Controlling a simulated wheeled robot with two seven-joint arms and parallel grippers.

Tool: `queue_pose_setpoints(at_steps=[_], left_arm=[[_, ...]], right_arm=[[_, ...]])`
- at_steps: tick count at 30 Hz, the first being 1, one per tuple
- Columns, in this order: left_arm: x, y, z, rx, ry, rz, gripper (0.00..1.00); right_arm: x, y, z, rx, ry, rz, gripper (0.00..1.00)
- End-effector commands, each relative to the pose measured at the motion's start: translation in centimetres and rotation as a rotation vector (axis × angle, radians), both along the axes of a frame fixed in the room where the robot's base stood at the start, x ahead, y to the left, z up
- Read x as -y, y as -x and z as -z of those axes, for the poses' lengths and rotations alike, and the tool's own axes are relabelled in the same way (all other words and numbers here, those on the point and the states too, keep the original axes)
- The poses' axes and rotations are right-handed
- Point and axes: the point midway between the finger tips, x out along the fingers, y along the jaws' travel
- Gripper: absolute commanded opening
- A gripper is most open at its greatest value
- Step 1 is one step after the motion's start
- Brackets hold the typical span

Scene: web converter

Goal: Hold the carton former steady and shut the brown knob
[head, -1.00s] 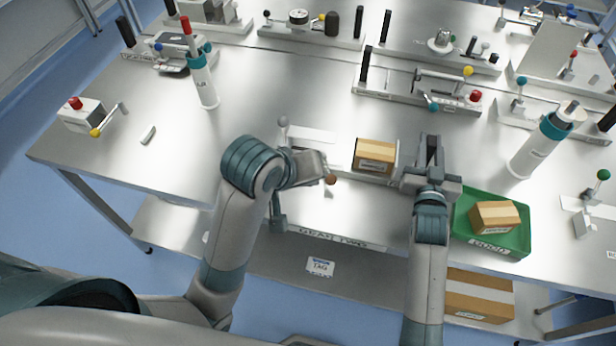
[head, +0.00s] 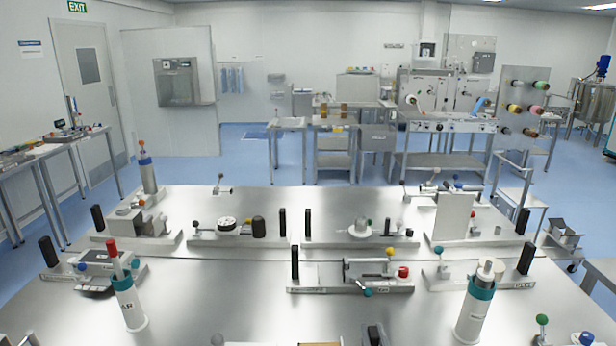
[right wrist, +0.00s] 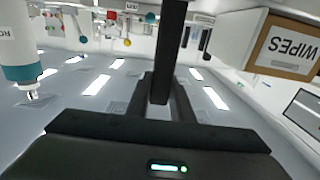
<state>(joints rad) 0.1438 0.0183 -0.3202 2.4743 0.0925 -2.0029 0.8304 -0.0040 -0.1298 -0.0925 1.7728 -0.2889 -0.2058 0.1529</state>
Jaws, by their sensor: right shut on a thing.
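My right gripper (head: 374,337) shows only as a tip at the bottom edge of the head view. In the right wrist view its fingers (right wrist: 160,95) are closed around a black upright bar (right wrist: 170,45). A box labelled WIPES (right wrist: 289,47) stands to the right there, in a pale holder (right wrist: 225,38). I take the bar and holder as parts of the carton former, though most of it is out of frame. In the head view a grey ball knob (head: 217,340) shows at the bottom edge. The brown knob and my left gripper are in neither current view.
White cylinders with teal bands stand at left (head: 128,305) and right (head: 475,310) on the steel bench (head: 220,290). Several fixtures with levers and black posts stand behind, including one with a yellow knob (head: 389,252). A green knob (head: 541,320) is at lower right.

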Motion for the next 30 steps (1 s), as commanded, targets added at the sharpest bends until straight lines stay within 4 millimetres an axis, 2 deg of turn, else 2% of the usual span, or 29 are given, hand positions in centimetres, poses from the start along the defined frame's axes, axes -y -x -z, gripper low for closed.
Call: queue_pose_setpoints(at_steps=[1,14,15,18,30], left_arm=[[-0.01,0.0,-0.09,0.0,0.0,0.0,0.0],[0.0,0.0,-0.25,0.0,0.0,0.0,0.0],[0.0,0.0,-0.25,0.0,0.0,0.0,0.0],[0.0,0.0,-0.25,0.0,0.0,0.0,0.0],[0.0,0.0,-0.3,0.0,0.0,0.0,0.0]], right_arm=[[0.0,0.25,0.95,-0.023,0.002,0.0,0.0],[-0.01,0.22,0.76,-0.021,0.001,0.0,0.0],[-0.01,0.21,0.75,-0.021,0.001,0.0,0.23],[0.0,0.18,0.61,-0.018,0.001,0.0,0.42],[0.01,0.37,0.11,-0.008,0.0,0.0,0.42]])
